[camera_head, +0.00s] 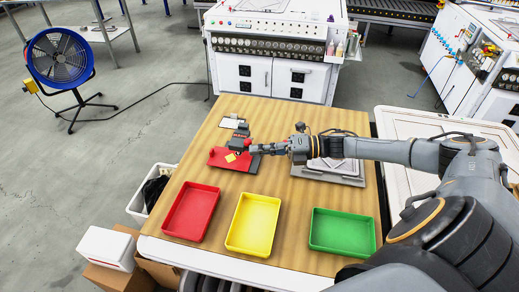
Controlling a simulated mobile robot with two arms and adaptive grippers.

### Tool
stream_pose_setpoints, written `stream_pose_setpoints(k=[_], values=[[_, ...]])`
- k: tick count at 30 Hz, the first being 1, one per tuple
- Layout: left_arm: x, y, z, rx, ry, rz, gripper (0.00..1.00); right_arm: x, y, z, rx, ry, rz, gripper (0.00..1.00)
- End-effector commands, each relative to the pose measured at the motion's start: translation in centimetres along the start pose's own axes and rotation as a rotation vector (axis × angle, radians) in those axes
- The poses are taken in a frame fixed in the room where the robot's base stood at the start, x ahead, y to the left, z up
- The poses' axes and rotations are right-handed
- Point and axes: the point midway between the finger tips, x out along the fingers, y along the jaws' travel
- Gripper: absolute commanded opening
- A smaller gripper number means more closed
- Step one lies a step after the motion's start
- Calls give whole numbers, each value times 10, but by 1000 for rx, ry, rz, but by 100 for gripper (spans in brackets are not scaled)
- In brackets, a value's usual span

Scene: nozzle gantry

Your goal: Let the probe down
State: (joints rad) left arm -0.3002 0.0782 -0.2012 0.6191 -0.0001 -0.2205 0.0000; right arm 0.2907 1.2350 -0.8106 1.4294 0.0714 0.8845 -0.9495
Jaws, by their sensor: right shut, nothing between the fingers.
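My right arm reaches in from the right across the table. My right gripper (255,148) is shut and empty, beside the small nozzle gantry (239,132) on the far left part of the wooden table. The gantry is dark, with a red part near my fingertips. A red plate (221,159) with a small yellow piece (230,158) lies at its foot. The probe itself is too small to make out, and I cannot tell whether my fingers touch the gantry. My left gripper is not in view.
Red (191,212), yellow (253,223) and green (342,232) empty trays stand along the near side of the wooden table (290,240). A grey flat fixture (330,177) lies under my right forearm. A white bin (140,207) stands left of the table.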

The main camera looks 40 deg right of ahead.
Motion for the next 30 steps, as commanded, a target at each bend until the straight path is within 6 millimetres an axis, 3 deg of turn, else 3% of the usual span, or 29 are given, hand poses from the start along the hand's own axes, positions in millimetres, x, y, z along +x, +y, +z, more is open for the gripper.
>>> stream_pose_setpoints(k=[23,30], values=[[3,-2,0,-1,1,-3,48,-2,7,6,134,-1,32,0],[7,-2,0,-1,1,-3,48,-3,12,12,246,-1,59,0]])
